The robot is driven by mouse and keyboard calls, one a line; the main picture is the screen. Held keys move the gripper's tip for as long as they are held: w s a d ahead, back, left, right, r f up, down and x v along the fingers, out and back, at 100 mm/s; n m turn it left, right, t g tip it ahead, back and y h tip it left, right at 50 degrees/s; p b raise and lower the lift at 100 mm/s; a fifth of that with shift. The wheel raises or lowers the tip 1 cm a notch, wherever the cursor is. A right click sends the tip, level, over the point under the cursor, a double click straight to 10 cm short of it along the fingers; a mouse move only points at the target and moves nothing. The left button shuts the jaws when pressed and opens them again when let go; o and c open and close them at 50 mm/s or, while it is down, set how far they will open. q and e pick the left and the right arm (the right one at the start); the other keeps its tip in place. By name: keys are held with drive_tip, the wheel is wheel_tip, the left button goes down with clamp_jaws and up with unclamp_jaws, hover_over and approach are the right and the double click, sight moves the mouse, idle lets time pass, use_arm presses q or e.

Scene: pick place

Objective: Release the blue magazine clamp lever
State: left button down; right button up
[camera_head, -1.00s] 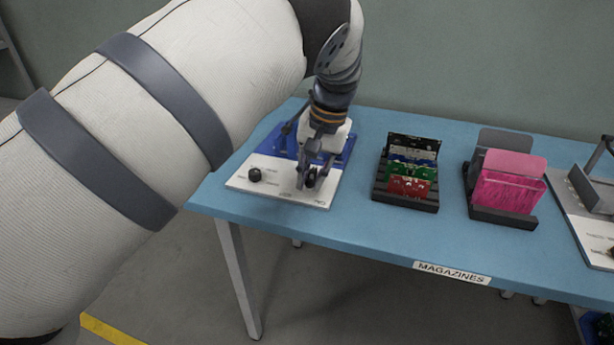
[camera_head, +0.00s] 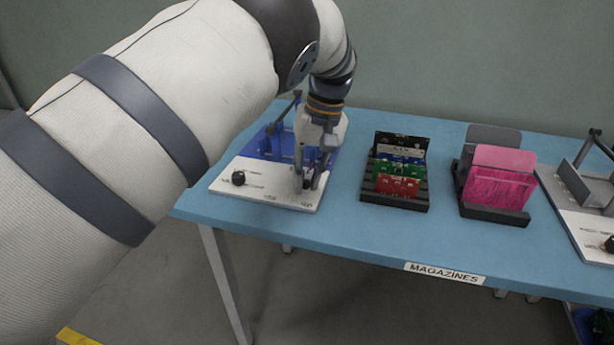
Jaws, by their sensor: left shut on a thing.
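The blue magazine clamp fixture (camera_head: 268,146) stands at the left end of the table, with a white front plate (camera_head: 262,187). A slim dark lever (camera_head: 287,112) with a black tip rises at its back. A round black knob (camera_head: 238,178) sits on the left of the plate. My left gripper (camera_head: 311,181) points down over the plate's front right corner. It is shut on a small dark part there, mostly hidden between the fingers; I cannot tell whether it belongs to the clamp. My wrist covers the fixture's right side. My right gripper is not in view.
A black rack (camera_head: 395,202) of colored boards stands right of the fixture. Beyond it is a black holder (camera_head: 494,213) with pink sheets. A second fixture (camera_head: 578,217) is cut off at the right edge. The blue table (camera_head: 345,232) is bare along its front.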

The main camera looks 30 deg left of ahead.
use_arm(q)
drive_tip(key=c, duration=1.5)
unclamp_jaws()
drive_tip(key=shift+w, duration=0.1)
drive_tip(key=r, duration=0.4)
drive_tip(key=w+d+r, duration=0.1)
drive_tip(key=r, duration=0.6)
drive_tip(key=shift+w+d+r, duration=0.15)
drive_tip(key=shift+d+r, duration=0.25)
